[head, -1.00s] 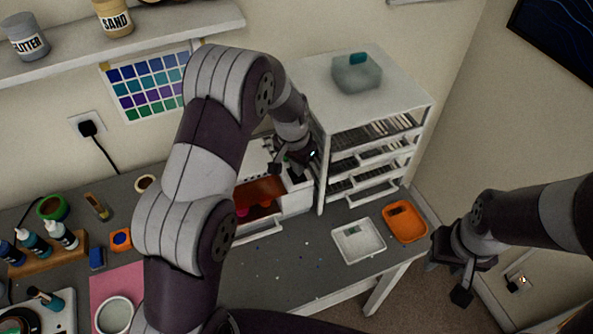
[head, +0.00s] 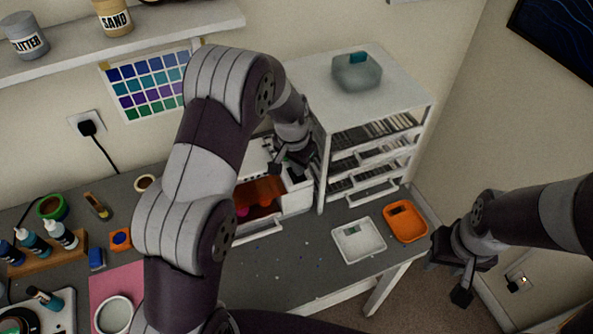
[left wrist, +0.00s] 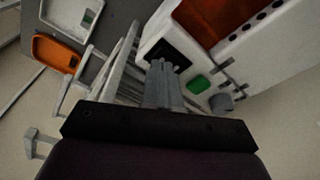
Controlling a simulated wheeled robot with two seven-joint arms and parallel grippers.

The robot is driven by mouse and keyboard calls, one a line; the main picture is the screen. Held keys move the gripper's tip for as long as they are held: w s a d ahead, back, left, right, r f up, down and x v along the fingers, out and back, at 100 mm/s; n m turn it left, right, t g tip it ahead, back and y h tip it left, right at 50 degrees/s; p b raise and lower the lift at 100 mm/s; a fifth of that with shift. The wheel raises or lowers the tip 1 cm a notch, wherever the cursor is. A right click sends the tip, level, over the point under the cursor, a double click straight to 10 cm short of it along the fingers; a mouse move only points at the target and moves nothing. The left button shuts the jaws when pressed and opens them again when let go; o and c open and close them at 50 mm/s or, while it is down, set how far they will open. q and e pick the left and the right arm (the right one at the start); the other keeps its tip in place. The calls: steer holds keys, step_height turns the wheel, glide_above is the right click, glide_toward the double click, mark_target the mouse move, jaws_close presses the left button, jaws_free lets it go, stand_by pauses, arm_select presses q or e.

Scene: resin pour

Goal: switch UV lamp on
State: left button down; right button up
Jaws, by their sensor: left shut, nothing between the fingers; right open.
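The UV lamp (head: 297,199) is a white box with an orange window, standing on the bench against the white drawer unit. My left arm covers part of it. In the left wrist view, the lamp's white face (left wrist: 228,50) carries a dark panel, a green button (left wrist: 198,84) and a grey knob (left wrist: 221,102). My left gripper (left wrist: 161,66) is shut and empty, its tips at the dark panel; I cannot tell whether they touch it. It also shows beside the lamp in the head view (head: 279,166). My right gripper (head: 452,277) is open and empty, right of the bench.
The white drawer unit (head: 325,165) stands close right of my left gripper, with a clear container (head: 357,73) on top. A white tray (head: 359,258) and an orange tray (head: 426,223) lie in front of it. Bottles (head: 62,235) stand at left. The bench's front middle is mostly clear.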

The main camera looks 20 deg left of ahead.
arm_select(q)
steer(key=shift+f+b, duration=0.45)
steer(key=shift+f, duration=0.2)
step_height(320, 180, up, 7)
steer(key=p, duration=0.5)
stand_by(0.4)
steer(key=s+a+f+n+b, duration=0.1)
steer(key=s+f+n+b, duration=0.1)
steer(key=s+b, duration=0.4)
steer(key=s+a+f+n+b, duration=0.2)
steer(key=s+f+b, duration=0.2)
steer(key=s, duration=1.1)
steer(key=b, duration=0.2)
steer(key=shift+s+a+f+y+b, duration=0.15)
steer(key=shift+s+a+y+b, duration=0.15)
steer(key=shift+y+b, duration=0.1)
